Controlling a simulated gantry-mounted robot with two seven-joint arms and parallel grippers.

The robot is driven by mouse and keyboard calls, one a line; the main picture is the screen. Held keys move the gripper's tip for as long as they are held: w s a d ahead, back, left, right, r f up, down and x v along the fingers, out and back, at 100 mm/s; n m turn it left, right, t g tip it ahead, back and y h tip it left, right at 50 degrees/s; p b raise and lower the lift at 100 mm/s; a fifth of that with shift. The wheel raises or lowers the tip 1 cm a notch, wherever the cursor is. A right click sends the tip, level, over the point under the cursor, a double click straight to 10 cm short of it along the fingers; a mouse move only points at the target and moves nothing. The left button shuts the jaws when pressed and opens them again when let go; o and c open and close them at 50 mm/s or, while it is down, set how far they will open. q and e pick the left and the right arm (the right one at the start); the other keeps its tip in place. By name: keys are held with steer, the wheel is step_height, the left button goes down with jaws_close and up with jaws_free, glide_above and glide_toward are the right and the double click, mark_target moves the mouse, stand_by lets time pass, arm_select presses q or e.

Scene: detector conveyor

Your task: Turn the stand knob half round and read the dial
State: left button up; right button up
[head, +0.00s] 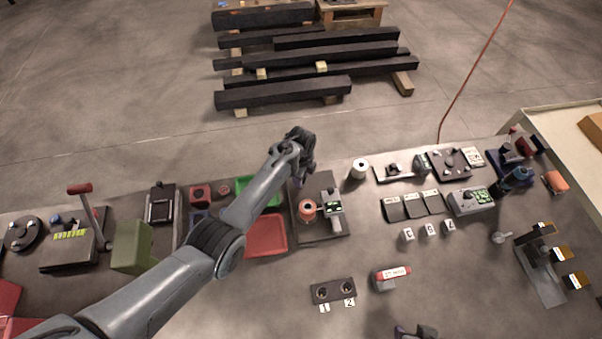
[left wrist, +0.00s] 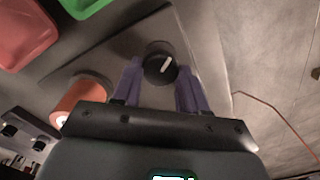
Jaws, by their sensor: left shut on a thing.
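My left gripper (head: 300,181) reaches over the far end of a dark stand plate (head: 333,229). In the left wrist view its purple fingers (left wrist: 160,85) are shut on a black round knob (left wrist: 158,52), one finger on each side. A white line on the knob's top slants up to the right. In the head view my arm hides the knob. A dark tip at the bottom edge seems to be my right gripper (head: 416,332), mostly cut off.
An orange-topped cylinder (head: 307,208) stands on the plate, close to the left gripper in the wrist view (left wrist: 84,98). Red (head: 266,236) and green trays lie to the left, and a white roll (head: 358,169) to the right.

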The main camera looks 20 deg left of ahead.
arm_select(q)
steer(key=n+p, duration=0.1)
steer(key=n, duration=0.5)
steer(key=shift+r, duration=0.1)
steer(key=n+p, duration=0.1)
steer(key=n, duration=0.3)
steer(key=shift+w, duration=0.1)
steer(key=n, duration=0.3)
steer(key=shift+n, duration=0.4)
steer(key=n, duration=0.3)
steer(key=shift+n, duration=0.3)
steer(key=n, duration=0.3)
steer(key=shift+n, duration=0.3)
steer(key=n, duration=0.6)
steer(key=shift+a+b, duration=0.1)
steer(key=shift+b, duration=0.2)
steer(key=shift+n, duration=0.3)
steer(key=o, duration=1.1)
steer(key=shift+c, duration=0.2)
